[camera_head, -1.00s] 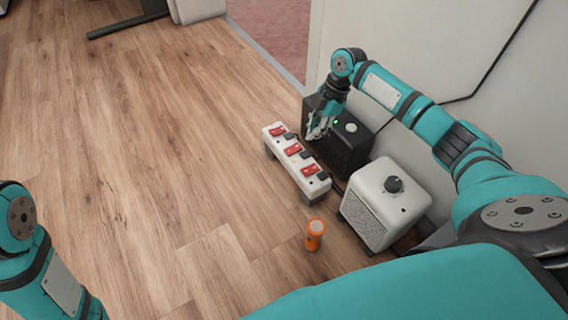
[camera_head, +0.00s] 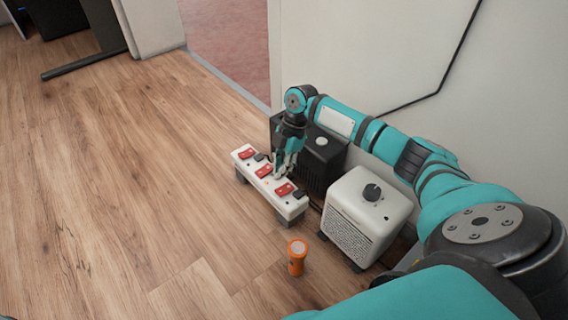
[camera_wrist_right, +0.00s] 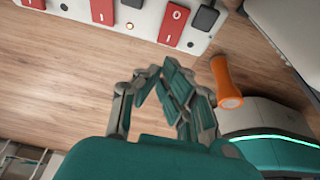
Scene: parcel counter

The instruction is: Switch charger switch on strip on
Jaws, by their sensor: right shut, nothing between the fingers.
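A white power strip (camera_head: 262,186) with red rocker switches and black plugs stands raised above the wooden floor. Its switches run in a row: the far one (camera_head: 247,154), the middle one (camera_head: 264,171) and the near one (camera_head: 284,189). The strip crosses the top of the wrist view (camera_wrist_right: 150,25), where one red switch (camera_wrist_right: 175,22) shows I and O marks and a small orange light glows beside it. I cannot tell which switch is the charger's. My right gripper (camera_head: 281,176) is shut and empty, over the strip near the middle and near switches; contact is unclear.
A black box (camera_head: 318,158) with a round knob stands behind the strip, partly hidden by my right arm. A white box (camera_head: 368,212) with a black dial is to its right. An orange torch (camera_head: 297,258) stands in front. Floor to the left is clear.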

